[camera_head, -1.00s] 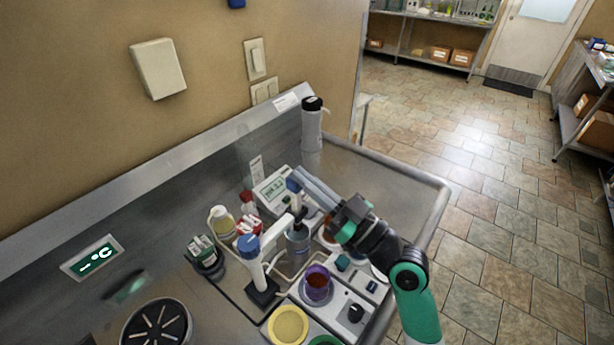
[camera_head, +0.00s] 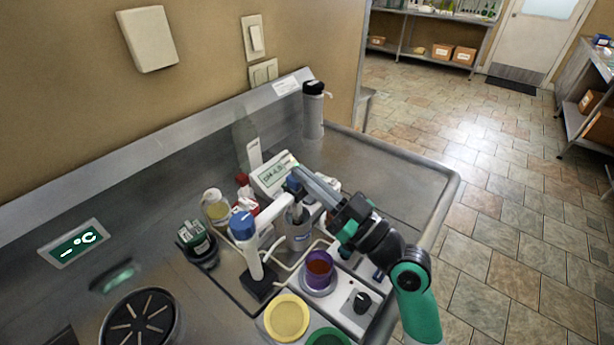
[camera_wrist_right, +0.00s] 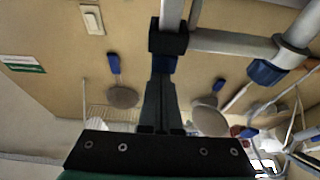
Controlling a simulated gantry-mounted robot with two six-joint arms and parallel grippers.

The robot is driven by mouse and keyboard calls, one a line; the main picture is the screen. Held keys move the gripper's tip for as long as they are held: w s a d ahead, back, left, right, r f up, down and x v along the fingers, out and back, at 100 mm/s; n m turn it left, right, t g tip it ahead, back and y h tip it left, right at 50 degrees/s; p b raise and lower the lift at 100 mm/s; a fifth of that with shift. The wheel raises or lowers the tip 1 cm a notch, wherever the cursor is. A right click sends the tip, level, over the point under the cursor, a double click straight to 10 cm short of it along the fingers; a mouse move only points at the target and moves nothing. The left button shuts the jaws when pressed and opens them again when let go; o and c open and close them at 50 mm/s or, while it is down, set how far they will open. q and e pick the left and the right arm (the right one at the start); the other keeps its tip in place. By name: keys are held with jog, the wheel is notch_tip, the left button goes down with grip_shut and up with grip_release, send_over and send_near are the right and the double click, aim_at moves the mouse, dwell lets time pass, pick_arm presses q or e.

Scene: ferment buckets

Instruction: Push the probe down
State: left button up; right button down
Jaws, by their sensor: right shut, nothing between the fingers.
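The probe (camera_head: 294,185) has a dark blue cap and hangs in the white arm of a stand (camera_head: 252,257) with a blue knob (camera_head: 242,224). Its lower end points into a grey beaker (camera_head: 299,234); the tip is hidden. My right gripper (camera_head: 302,174) is shut and empty, its fingertips at the top of the probe cap. In the right wrist view the shut fingers (camera_wrist_right: 165,70) reach the blue cap and black clamp; exact contact is unclear. The left gripper is not in view.
A meter with a screen (camera_head: 275,175) stands behind the probe. A purple cup (camera_head: 318,268) and yellow dish (camera_head: 287,317) are in front. Bottles (camera_head: 216,206) stand left, a grey flask (camera_head: 313,108) at the back.

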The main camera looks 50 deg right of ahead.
jog(key=s, duration=0.9)
jog(key=shift+s+d+r, duration=0.25)
jog(key=shift+d+r, duration=0.05)
jog(key=shift+r, duration=0.05)
